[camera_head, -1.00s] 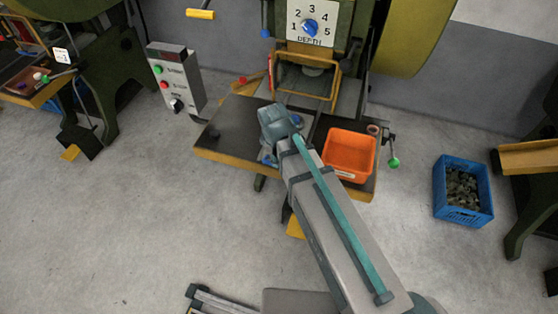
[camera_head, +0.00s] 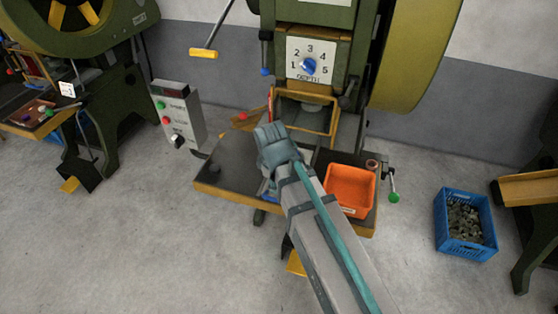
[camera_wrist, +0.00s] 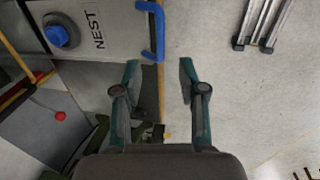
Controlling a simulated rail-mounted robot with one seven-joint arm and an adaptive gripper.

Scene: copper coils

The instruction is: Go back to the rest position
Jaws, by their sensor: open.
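My gripper (camera_wrist: 159,72) is open in the wrist view, with its two teal fingers apart and nothing between them. It is over the edge of a grey plate marked NEST (camera_wrist: 100,35), which carries a blue knob (camera_wrist: 57,36) and a blue handle (camera_wrist: 152,30). The floor shows beyond the right finger. In the head view my arm crosses in front of the press table (camera_head: 222,165), and my fingers cannot be made out there.
An orange bin (camera_head: 349,189) and a small copper-coloured ring (camera_head: 372,164) are on the table's right side, beside a green-knobbed lever (camera_head: 393,196). A press (camera_head: 312,60) stands behind. A control box (camera_head: 178,113) stands left, a blue crate (camera_head: 465,225) right.

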